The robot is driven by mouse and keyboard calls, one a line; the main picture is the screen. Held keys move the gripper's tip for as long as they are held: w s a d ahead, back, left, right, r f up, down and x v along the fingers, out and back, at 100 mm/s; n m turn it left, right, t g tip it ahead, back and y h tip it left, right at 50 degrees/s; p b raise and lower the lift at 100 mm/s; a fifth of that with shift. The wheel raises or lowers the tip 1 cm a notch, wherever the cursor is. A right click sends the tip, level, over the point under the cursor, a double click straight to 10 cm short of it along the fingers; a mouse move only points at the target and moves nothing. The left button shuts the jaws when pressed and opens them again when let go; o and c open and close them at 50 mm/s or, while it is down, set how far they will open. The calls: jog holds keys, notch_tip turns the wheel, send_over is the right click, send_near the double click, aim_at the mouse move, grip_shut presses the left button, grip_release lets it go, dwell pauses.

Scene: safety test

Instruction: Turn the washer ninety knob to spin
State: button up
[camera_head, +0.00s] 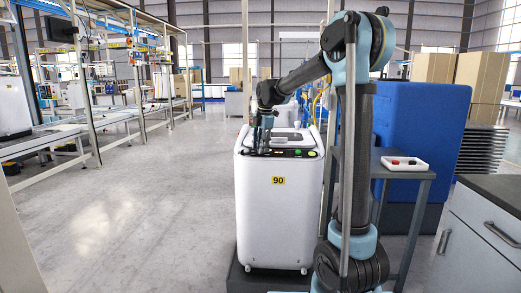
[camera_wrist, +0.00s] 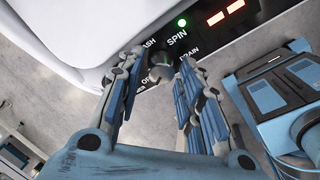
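The washer (camera_head: 280,215) is a white box with a yellow 90 label and a black control panel on its top front edge. In the wrist view the dark round knob (camera_wrist: 161,68) sits on the black panel (camera_wrist: 207,38), with SPIN and other partly hidden labels around it. A green light glows beside SPIN. My gripper (camera_wrist: 162,62) has its fingers apart, one on each side of the knob; I cannot tell whether they touch it. In the head view my gripper (camera_head: 262,145) reaches down to the panel's left end. The knob's pointing direction is unclear.
A grey side table (camera_head: 405,172) with a white tray (camera_head: 405,164) stands right of the washer, before a blue cabinet (camera_head: 425,120). A dark-topped counter (camera_head: 490,195) is at the right. The floor left of the washer is clear, up to the workbenches.

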jog(key=shift+w+a+f, duration=0.1)
jog(key=shift+f, duration=0.45)
jog(key=c, duration=0.8)
jog(key=shift+m, duration=0.3)
